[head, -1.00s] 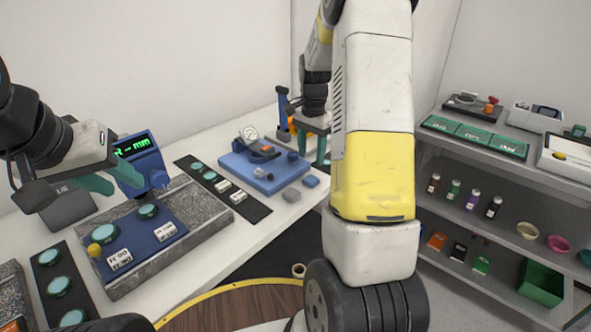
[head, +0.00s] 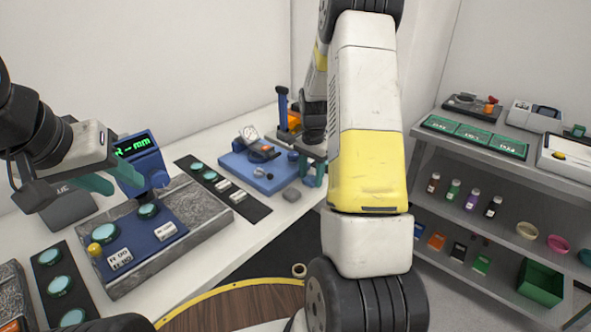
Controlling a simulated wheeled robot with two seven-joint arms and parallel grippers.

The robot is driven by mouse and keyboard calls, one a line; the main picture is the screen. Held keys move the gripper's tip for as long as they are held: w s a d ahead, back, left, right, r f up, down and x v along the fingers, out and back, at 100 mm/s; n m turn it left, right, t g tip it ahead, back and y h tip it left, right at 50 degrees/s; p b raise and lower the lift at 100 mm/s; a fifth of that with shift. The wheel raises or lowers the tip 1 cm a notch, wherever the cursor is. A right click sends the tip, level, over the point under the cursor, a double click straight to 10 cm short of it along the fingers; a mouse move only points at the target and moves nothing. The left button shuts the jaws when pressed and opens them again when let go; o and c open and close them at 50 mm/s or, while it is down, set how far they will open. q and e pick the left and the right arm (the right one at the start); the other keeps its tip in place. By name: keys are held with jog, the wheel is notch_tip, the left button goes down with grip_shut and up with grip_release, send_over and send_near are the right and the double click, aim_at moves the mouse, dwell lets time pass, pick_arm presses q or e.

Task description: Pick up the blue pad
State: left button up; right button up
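The blue pad (head: 309,182) is a small block on the white bench, right of the blue tray and next to a grey pad (head: 291,194). It is mostly covered by my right gripper (head: 312,174), whose green fingers reach down around it. I cannot tell whether the fingers touch the pad or stand apart from it. My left gripper (head: 65,190) is open and empty, above the left part of the bench, near the grey stone block with the blue plate.
A blue tray (head: 233,168) with a dial gauge stands left of the pads. A green-lit display (head: 134,148) stands behind the stone block (head: 205,219). A black mat (head: 244,204) holds discs and labels. Shelves with bottles and bowls (head: 528,230) stand at the right.

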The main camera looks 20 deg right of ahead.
aim_at(311, 178)
jog(key=c, duration=0.8)
jog(key=shift+r, duration=0.15)
jog(key=shift+r, duration=0.55)
notch_tip(311, 178, up, 2)
jog(key=shift+r, duration=0.2)
jog(key=s+a, duration=0.2)
jog(key=s, duration=0.2)
jog(key=s+a, duration=0.3)
jog(key=s, duration=0.2)
jog(key=s+a+r, duration=0.1)
jog(key=s+a, duration=0.2)
jog(key=s, duration=0.1)
jog(key=shift+s+r, duration=0.1)
jog(key=shift+s, duration=0.3)
